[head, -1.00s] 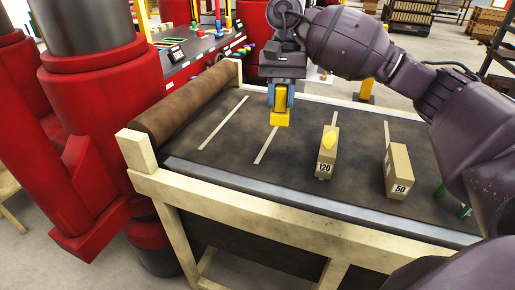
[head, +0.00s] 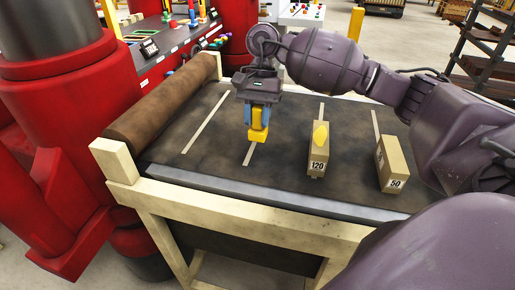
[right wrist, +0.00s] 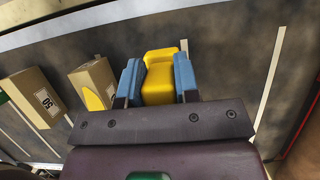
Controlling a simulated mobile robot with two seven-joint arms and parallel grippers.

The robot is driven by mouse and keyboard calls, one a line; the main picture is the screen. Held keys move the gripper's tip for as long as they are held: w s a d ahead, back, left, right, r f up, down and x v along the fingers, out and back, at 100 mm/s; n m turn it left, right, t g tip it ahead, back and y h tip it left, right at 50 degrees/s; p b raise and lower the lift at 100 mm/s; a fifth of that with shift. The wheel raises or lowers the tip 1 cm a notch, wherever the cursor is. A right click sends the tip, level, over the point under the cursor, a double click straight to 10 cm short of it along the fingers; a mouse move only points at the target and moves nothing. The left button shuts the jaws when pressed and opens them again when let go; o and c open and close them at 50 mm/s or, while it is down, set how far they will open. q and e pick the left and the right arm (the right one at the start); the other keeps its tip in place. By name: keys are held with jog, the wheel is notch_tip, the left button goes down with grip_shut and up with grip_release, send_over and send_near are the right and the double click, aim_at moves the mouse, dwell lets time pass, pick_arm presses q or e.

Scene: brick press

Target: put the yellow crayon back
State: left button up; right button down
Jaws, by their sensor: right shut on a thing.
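My right gripper (head: 260,118) is shut on the yellow crayon (head: 259,133), a chunky, block-like piece, and points down over the dark belt. In the right wrist view the crayon (right wrist: 158,82) sits between the two blue fingers. The crayon's lower end is close above the belt near a pale strip; I cannot tell whether it touches. A tan brick marked 120 (head: 316,168) stands to the right with a yellow oval patch (head: 320,135) on its upper part. My left gripper is not in view.
A tan brick marked 50 (head: 393,168) stands farther right on the dark belt (head: 285,172), which has a pale wooden frame (head: 250,222). A brown roller (head: 165,105) lies at its left end. Red machinery (head: 75,130) and a control panel (head: 170,45) stand beyond. Belt left of the crayon is clear.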

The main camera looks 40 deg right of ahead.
aim_at(257, 136)
notch_tip(257, 136, down, 6)
jog(key=shift+r, duration=0.15)
notch_tip(257, 136, down, 4)
jog(key=shift+f, duration=0.15)
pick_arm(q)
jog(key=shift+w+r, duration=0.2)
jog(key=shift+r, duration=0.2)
pick_arm(e)
jog(key=shift+f, duration=0.2)
jog(key=c, duration=0.8)
grip_release()
jog(key=shift+r, duration=0.1)
jog(key=shift+c, duration=0.2)
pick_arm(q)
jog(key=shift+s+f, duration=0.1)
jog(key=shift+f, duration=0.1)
